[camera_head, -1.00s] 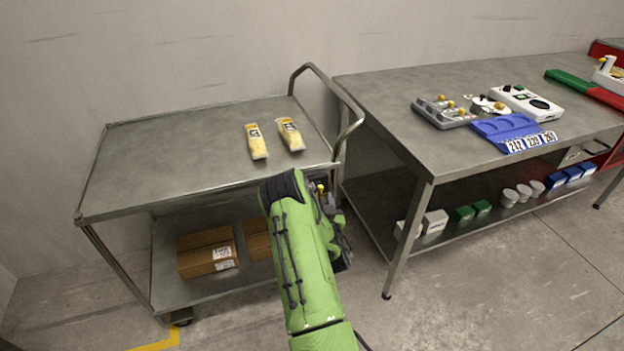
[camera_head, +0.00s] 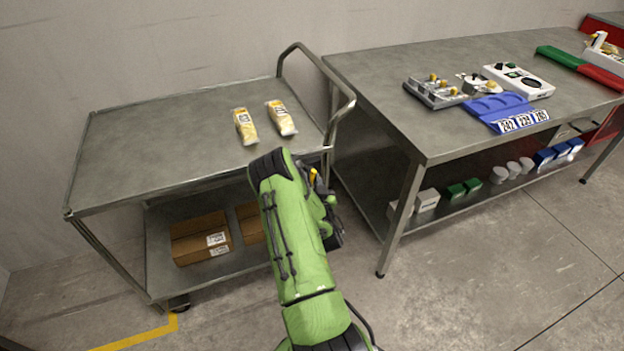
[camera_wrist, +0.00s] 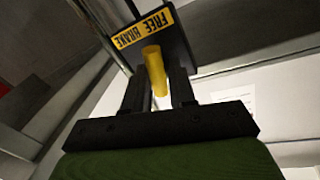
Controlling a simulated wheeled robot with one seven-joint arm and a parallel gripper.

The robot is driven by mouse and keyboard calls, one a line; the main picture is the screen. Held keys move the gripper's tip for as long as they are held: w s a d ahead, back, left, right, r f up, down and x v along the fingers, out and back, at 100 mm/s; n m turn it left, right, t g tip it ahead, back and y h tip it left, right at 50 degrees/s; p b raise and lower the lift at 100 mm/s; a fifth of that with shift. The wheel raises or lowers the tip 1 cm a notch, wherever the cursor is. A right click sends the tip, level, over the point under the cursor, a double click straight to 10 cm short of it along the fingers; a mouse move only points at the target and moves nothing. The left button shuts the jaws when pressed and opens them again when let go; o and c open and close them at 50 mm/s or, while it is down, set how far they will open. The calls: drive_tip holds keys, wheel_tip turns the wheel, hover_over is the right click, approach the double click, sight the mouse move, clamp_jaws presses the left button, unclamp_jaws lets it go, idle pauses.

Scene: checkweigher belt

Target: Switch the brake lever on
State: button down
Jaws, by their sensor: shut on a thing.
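The brake lever (camera_wrist: 155,70) is a yellow stick on a dark plate (camera_wrist: 178,48) with a yellow label reading "FREE" and "BRAKE" in the wrist view. My gripper (camera_wrist: 160,88) has its two dark fingers on either side of the lever, shut on it. In the head view a bit of the yellow lever (camera_head: 312,176) shows beside my green arm, by the handle end of the cart (camera_head: 150,150). My arm hides most of the plate and the fingers there.
Two yellow packets (camera_head: 245,126) lie on the cart top, and brown boxes (camera_head: 200,243) sit on its lower shelf. A metal workbench (camera_head: 390,105) with grey fixtures and a blue tray (camera_head: 490,108) stands to the right. Open floor lies in front.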

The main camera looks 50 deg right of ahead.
drive_tip(key=m+p, duration=0.1)
drive_tip(key=p, duration=0.1)
drive_tip(key=m+p, duration=0.1)
drive_tip(key=shift+s+r+m+g+p, duration=0.15)
drive_tip(key=shift+r+m+g+p, duration=0.15)
drive_tip(key=shift+m+p, duration=0.1)
drive_tip(key=shift+f+m+y+p, duration=0.25)
drive_tip(key=shift+m+y+p, duration=0.05)
drive_tip(key=shift+m, duration=0.1)
drive_tip(key=c, duration=1.1)
unclamp_jaws()
drive_tip(key=shift+d, duration=0.1)
drive_tip(key=shift+o, duration=0.2)
